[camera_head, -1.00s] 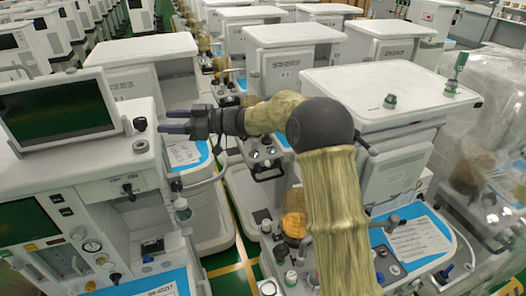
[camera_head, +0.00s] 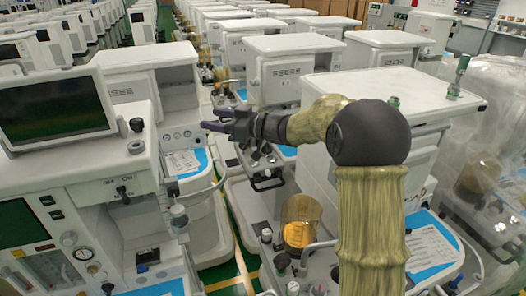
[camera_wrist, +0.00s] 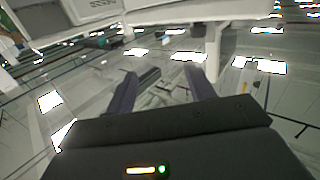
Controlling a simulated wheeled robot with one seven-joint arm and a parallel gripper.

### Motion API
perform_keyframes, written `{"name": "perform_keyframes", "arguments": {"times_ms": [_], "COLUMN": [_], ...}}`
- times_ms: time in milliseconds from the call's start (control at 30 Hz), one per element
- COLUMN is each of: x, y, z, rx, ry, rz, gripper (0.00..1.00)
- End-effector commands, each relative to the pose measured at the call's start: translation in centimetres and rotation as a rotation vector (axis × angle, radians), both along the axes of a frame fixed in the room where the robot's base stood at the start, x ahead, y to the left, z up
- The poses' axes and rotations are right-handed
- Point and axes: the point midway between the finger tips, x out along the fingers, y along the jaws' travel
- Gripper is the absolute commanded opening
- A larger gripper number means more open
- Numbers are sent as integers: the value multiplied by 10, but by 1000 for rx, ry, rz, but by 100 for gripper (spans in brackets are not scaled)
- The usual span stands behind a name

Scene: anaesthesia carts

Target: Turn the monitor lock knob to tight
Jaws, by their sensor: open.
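The monitor (camera_head: 55,108) has a dark screen and stands tilted on top of the left cart. A black knob (camera_head: 137,125) stands at the monitor's right side on the cart top, which I take to be the lock knob; I cannot read its setting. My gripper (camera_head: 209,119) is open and empty, pointing left, clear to the right of the knob and not touching it. In the wrist view my two fingers (camera_wrist: 164,76) are apart with nothing between them; neither monitor nor knob can be made out there.
The left cart's white body (camera_head: 110,165) carries a drawer-like front with small controls. A large white cart (camera_head: 390,90) stands close behind my arm on the right. An amber canister (camera_head: 300,222) is below my arm. Rows of carts fill the background.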

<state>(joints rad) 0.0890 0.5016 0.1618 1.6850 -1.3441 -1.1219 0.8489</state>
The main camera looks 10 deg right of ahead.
Motion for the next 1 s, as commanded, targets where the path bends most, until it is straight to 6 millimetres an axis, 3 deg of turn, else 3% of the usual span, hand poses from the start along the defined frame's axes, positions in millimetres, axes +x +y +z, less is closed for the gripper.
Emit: {"name": "perform_keyframes", "arguments": {"times_ms": [467, 1000], "x": [12, -14], "y": [-55, -113], "z": [-36, -87], "rx": [-117, -266], "ry": [91, 261], "rz": [-429, -718], "gripper": [54, 54]}}
